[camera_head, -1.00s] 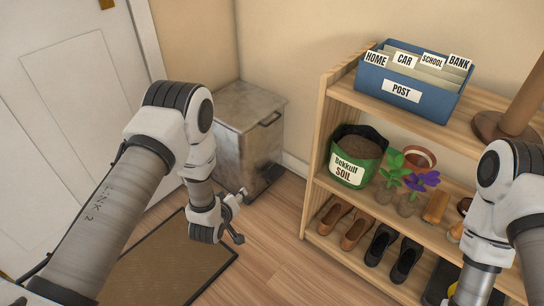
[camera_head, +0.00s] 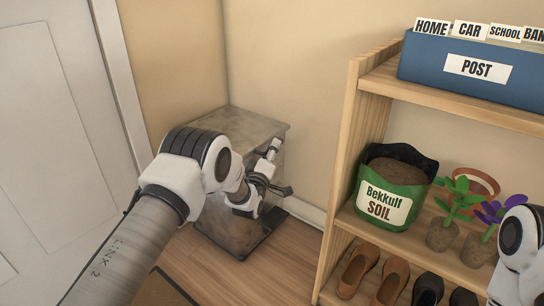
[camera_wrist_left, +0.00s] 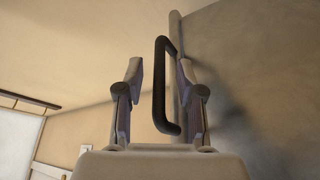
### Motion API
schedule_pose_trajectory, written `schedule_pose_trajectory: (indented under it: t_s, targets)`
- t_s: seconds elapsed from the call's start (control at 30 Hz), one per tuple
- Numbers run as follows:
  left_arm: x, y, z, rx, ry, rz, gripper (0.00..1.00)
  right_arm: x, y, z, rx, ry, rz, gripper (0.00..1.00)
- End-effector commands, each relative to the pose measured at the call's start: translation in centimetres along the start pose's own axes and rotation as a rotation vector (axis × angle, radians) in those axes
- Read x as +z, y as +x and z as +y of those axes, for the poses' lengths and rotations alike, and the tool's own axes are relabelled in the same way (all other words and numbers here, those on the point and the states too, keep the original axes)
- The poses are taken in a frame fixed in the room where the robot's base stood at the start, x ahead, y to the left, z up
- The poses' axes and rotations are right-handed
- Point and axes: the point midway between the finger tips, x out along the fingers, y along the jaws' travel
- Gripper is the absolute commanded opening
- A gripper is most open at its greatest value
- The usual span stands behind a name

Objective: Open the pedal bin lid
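The pedal bin (camera_head: 220,225) is a worn grey metal box in the corner, its lid (camera_head: 245,126) lying flat and closed. My left gripper (camera_head: 278,170) is at the bin's right front side, near the lid's edge, and hides part of it. In the left wrist view, the dark bar handle (camera_wrist_left: 160,80) shows between the two spread fingers of the left gripper (camera_wrist_left: 160,80). The fingers show gaps to the handle on both sides; I cannot tell how deep it sits between them. My right gripper is out of view; only its arm shows at the right edge.
A wooden shelf (camera_head: 363,130) stands right of the bin, with a blue file box (camera_head: 440,65), a green soil bag (camera_head: 385,220), plants and shoes. A white door (camera_head: 55,120) is at left. Some wood floor (camera_head: 290,262) is clear before the bin.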

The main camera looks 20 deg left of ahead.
Motion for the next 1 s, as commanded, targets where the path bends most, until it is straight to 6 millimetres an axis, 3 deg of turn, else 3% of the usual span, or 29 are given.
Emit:
schedule_pose_trajectory:
  t_s: [0.2, 0.23, 0.33, 0.73, 1.0]
  targets:
    - [0.0, 0.2, 0.1, -0.001, 0.0, -0.001, 0.37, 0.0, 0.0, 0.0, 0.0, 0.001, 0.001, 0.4]
    - [0.0, 0.2, 0.1, -0.001, 0.0, -0.001, 0.34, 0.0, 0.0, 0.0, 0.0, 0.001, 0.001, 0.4]
    - [0.0, 0.2, 0.0, -0.001, 0.001, -0.001, 0.0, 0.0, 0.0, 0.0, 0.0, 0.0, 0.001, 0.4]
    - [-0.4, 0.4, 0.8, -0.007, -0.014, -0.001, 0.0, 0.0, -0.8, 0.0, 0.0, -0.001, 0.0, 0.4]
    - [-2.4, 1.4, 4.6, -0.047, -0.112, -0.001, 0.0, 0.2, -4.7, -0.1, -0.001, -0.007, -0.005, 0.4]
